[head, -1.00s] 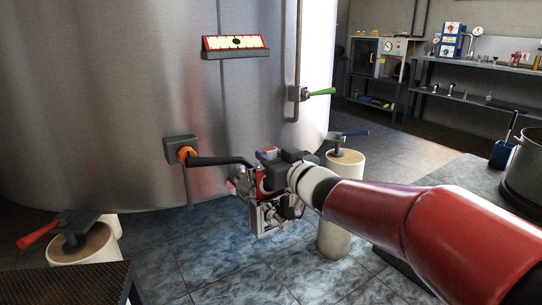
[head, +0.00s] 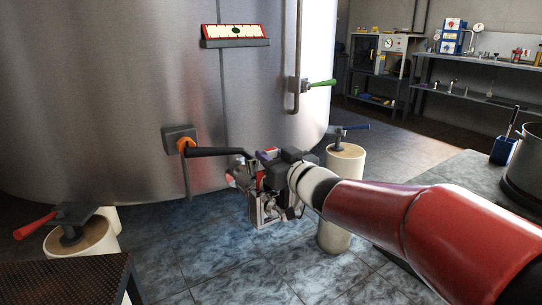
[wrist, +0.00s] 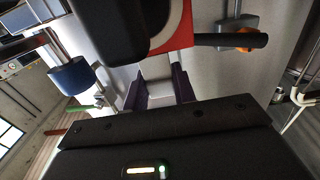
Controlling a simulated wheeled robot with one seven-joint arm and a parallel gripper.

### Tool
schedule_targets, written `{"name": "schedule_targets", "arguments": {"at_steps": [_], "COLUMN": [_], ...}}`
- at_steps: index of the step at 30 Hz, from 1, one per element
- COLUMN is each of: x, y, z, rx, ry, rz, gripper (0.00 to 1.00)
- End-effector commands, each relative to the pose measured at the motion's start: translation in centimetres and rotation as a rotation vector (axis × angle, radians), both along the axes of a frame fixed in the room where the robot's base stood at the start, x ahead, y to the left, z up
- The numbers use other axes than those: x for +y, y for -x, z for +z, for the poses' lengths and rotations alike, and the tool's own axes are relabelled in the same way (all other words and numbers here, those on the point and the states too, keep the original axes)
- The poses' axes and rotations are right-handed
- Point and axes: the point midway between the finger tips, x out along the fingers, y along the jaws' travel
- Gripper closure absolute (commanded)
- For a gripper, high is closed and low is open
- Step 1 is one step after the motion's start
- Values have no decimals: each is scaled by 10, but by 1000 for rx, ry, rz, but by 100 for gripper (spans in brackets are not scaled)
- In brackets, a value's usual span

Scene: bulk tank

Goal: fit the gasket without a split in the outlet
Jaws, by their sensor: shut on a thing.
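My gripper (head: 240,178) is in front of the steel tank (head: 110,90), just below the tip of a black lever. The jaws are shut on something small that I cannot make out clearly. I cannot identify a gasket in either view. The black lever (head: 220,151) runs right from an orange-collared fitting (head: 183,146) on the tank. The lever also shows in the wrist view (wrist: 225,40), beyond a dark part with a red and white edge. I cannot make out the outlet opening; my gripper and arm may hide it.
A green-handled valve (head: 318,84) and a gauge plate (head: 235,36) are on the tank. A cream post with a blue handle (head: 344,160) stands right, another with a red handle (head: 85,240) left. A dark grating (head: 70,282) is at lower left. A pot (head: 525,170) is at right.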

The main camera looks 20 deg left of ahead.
Motion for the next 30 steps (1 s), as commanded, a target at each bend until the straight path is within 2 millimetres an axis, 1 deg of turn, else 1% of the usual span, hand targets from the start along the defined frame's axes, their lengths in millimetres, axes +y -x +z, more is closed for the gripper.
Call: {"name": "schedule_targets", "arguments": {"at_steps": [30], "x": [0], "y": [0], "z": [-27], "rx": [0], "ry": [0], "rz": [0], "gripper": [100]}}
